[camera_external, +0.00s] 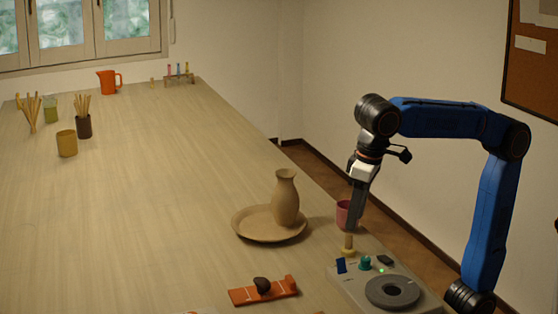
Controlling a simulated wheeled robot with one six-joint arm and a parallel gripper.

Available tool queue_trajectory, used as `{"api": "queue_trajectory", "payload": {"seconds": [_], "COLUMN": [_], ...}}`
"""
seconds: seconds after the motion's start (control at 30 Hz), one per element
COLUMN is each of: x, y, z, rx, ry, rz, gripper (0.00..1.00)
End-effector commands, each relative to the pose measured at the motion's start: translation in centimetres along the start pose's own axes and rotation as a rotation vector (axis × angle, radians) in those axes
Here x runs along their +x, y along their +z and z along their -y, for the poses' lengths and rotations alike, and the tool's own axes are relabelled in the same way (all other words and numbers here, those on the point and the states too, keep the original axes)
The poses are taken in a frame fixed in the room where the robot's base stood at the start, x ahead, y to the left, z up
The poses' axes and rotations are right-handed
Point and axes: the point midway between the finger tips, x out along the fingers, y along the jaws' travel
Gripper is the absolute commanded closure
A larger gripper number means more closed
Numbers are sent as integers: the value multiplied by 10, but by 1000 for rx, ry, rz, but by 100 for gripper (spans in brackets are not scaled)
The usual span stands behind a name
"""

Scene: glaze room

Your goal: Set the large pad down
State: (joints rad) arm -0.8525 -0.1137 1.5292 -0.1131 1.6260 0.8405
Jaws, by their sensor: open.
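My gripper (352,226) points down at the right side of the table, with its fingertips at the top of a small tan upright piece (348,246). The piece has a narrow stem and a wider yellowish foot, and it stands at the back edge of a grey panel (345,287). It may be the large pad, but I cannot tell for sure. My gripper is open; whether its fingers touch the stem is too small to tell. A blue piece (341,266), a teal knob-like piece (365,263) and a dark green block (385,260) are also on the panel.
The panel has a dark round disc (392,291) and a green light. A tan vase (286,197) stands on a plate (252,229) to the left. An orange stand (245,296) is in front. The table's middle is clear.

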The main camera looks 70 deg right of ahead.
Motion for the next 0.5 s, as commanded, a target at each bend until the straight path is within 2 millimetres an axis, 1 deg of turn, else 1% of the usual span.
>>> {"api": "queue_trajectory", "payload": {"seconds": [0.03,0.2,0.3,0.5], "x": [-9,-30,-37,-42], "y": [0,0,0,0], "z": [1,1,0,0], "rx": [0,0,0,0], "ry": [-2,-1,0,1], "rz": [-2,-1,0,0], "gripper": [58,58,58,58]}}
